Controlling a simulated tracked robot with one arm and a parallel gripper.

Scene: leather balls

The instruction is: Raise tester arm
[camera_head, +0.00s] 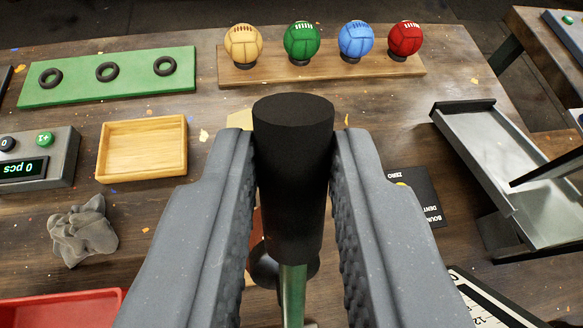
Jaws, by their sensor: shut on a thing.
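My gripper (293,190) is in the lower middle of the view, its two grey padded fingers on either side of a black cylindrical handle (292,150). The fingers are shut on this handle, which looks like the grip of the tester arm. A greenish metal rod (292,296) runs down from the handle's lower end. A dark round part (266,268) shows behind it, partly covered by the fingers. The rest of the tester is hidden or out of view. A black plate (424,203) with white lettering, partly covered by the right finger, lies to the right.
Yellow (243,45), green (301,42), blue (356,41) and red (405,39) balls stand on a wooden board at the back. A green board (85,88) with black rings, a wooden tray (103,150), and a counter box (62,150) are left. A metal chute (490,150) is right.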

